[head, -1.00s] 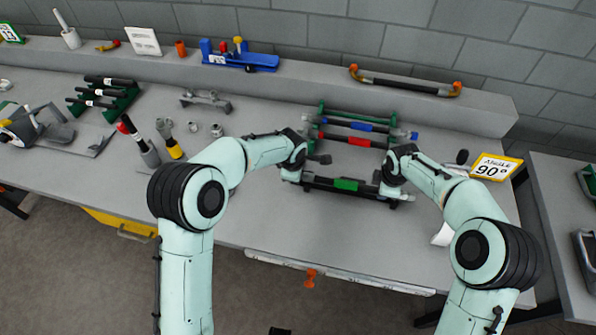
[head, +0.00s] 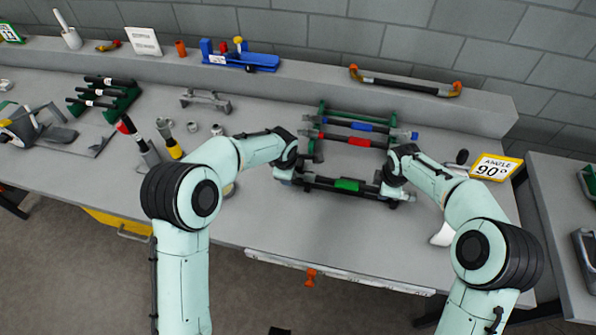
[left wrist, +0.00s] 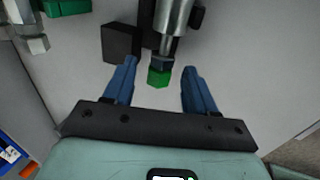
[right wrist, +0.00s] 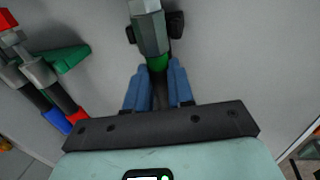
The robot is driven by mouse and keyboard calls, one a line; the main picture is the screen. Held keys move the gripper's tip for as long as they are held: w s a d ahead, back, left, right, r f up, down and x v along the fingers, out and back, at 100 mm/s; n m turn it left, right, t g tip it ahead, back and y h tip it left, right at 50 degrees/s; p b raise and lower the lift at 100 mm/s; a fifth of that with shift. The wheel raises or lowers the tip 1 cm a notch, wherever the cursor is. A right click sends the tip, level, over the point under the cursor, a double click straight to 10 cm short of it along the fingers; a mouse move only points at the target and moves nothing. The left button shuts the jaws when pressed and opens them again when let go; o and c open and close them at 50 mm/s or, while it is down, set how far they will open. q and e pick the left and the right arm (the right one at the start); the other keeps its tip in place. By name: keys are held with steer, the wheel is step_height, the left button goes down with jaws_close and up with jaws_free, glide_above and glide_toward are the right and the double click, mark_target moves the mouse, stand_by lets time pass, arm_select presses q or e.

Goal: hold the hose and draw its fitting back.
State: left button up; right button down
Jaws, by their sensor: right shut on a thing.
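The black hose with a green band (head: 346,184) lies across the front of the rack, between my two grippers. My left gripper (head: 289,176) is at its left end. In the left wrist view my left gripper (left wrist: 156,72) is open, and a metal fitting (left wrist: 174,18) with a dark collar and green tip (left wrist: 158,78) points in between its fingers, apparently untouched. My right gripper (head: 392,188) is at the right end. In the right wrist view it (right wrist: 158,75) is shut on the hose just by a green ring (right wrist: 157,63) and a hex metal fitting (right wrist: 149,32).
Hoses with red (head: 346,139) and blue (head: 362,126) bands lie behind on the green rack. A yellow angle sign (head: 496,168) stands at the right. Loose fittings (head: 193,127) and tools lie at the left.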

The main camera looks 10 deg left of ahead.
steer(key=shift+a, duration=0.15)
arm_select(q)
steer(key=v, duration=1.2)
arm_select(e)
steer(key=c, duration=0.9)
jaws_free()
steer(key=shift+r, duration=0.1)
